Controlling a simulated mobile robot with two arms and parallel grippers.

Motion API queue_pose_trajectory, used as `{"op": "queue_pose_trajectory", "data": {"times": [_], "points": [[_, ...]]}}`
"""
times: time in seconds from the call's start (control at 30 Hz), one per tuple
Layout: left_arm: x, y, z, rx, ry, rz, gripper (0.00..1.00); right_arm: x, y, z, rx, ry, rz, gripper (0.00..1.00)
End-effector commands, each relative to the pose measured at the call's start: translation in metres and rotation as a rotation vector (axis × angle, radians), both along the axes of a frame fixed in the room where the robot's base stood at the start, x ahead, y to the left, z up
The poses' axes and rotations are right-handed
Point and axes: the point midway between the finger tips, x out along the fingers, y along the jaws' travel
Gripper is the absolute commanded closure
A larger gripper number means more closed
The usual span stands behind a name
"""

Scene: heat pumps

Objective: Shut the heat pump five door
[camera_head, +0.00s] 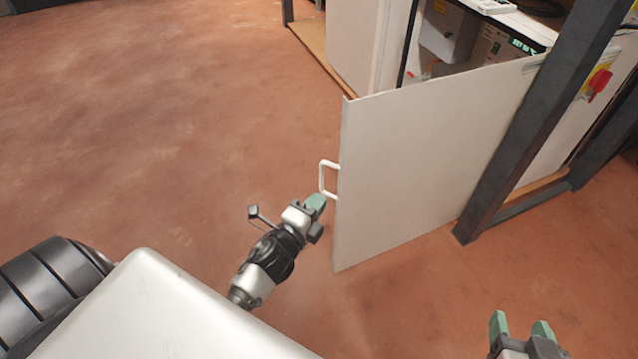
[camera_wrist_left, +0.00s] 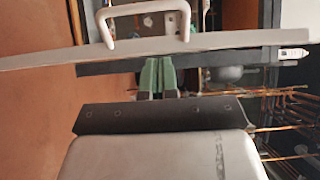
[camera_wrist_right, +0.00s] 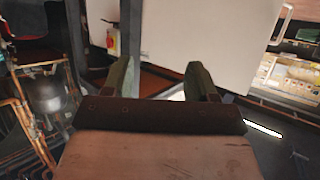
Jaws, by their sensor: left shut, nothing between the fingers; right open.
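The heat pump door (camera_head: 430,160) is a flat white panel standing open in the head view. Its white bar handle (camera_head: 323,178) is on its left edge. My left gripper (camera_head: 316,204) is shut and empty just below the handle, close to the door's left edge; I cannot tell if it touches. In the left wrist view its green fingertips (camera_wrist_left: 158,75) are together, under the door edge (camera_wrist_left: 230,41) and the handle (camera_wrist_left: 145,10). My right gripper (camera_head: 520,327) is open and empty at the lower right, apart from the door. The door also shows in the right wrist view (camera_wrist_right: 200,40).
The open cabinet (camera_head: 365,40) with equipment inside stands behind the door. A dark metal post (camera_head: 540,120) rises by the door's right side. A red switch (camera_head: 598,85) is on the panel beyond it. The brown floor (camera_head: 160,120) at the left is clear.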

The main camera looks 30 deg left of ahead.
Motion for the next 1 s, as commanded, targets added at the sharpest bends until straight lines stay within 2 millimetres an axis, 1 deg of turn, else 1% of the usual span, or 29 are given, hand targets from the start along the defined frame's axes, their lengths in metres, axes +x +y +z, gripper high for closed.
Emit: {"op": "queue_pose_trajectory", "data": {"times": [0.03,0.13,0.2,0.33,0.5,1.0], "points": [[0.013,0.0,0.0,0.002,-0.003,-0.001,1.0,0.002,0.001,0.002,0.007,-0.027,0.002,0.42],[0.032,-0.001,0.0,0.001,-0.002,-0.001,1.0,0.006,0.003,0.009,0.02,-0.085,0.006,0.42],[0.04,0.009,-0.001,0.006,0.0,0.0,1.0,0.008,0.005,0.013,0.03,-0.122,0.008,0.42],[0.052,0.019,-0.001,0.001,0.001,0.0,1.0,0.011,0.007,0.02,0.043,-0.178,0.012,0.42],[0.058,0.025,0.0,0.0,0.001,0.0,1.0,0.013,0.008,0.025,0.052,-0.213,0.014,0.42],[0.06,0.028,-0.001,0.0,0.002,-0.011,1.0,0.013,0.008,0.026,0.054,-0.218,0.014,0.42]]}}
